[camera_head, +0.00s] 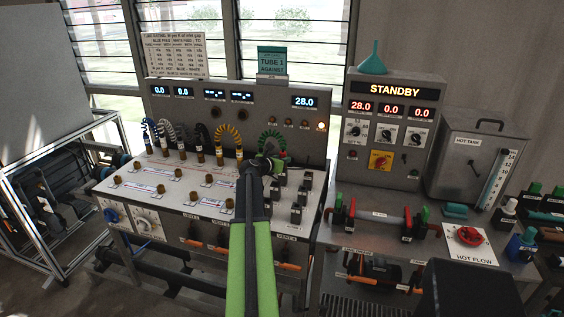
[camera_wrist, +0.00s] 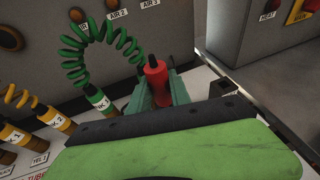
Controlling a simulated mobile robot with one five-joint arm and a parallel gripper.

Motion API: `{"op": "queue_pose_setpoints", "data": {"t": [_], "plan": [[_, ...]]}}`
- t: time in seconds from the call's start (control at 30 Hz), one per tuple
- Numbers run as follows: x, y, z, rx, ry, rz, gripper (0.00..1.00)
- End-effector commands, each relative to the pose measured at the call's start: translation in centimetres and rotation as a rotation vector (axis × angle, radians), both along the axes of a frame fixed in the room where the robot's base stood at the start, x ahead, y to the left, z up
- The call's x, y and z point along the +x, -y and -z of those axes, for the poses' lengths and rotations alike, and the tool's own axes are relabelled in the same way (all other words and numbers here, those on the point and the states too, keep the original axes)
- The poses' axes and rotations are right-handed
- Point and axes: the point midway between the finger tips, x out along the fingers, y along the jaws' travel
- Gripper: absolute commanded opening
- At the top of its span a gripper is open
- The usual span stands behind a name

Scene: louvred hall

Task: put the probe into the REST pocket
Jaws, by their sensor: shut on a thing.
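My gripper (camera_head: 272,167) is over the right part of the sloped bench panel. In the wrist view its green jaws (camera_wrist: 154,88) are shut on a red-bodied piece, which I take to be the probe (camera_wrist: 155,76). Only its upper part shows; its lower end is hidden by the jaws and my wrist. A green coiled cord (camera_wrist: 73,67) arches from a green labelled plug (camera_wrist: 97,98) to beside the jaws. The cord also shows in the head view (camera_head: 265,138). I cannot make out a REST label, so I cannot tell which pocket it is.
Several plugs with coiled cords, one yellow (camera_head: 219,157), stand left of my gripper. Dark upright blocks (camera_head: 296,214) line the panel's right side. The instrument cabinet (camera_head: 388,175) and hot tank (camera_head: 472,165) stand further right. The sloped panel's front has flat labelled strips.

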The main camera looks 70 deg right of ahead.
Motion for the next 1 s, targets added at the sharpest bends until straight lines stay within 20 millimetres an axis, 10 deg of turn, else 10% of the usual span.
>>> {"op": "queue_pose_setpoints", "data": {"t": [0.53, 1.0], "plan": [[0.0, 0.0, -1.3, 0.0, 0.0, 0.0, 0.0], [0.0, 0.0, -7.9, 0.0, 0.0, 0.0, 0.0]]}}
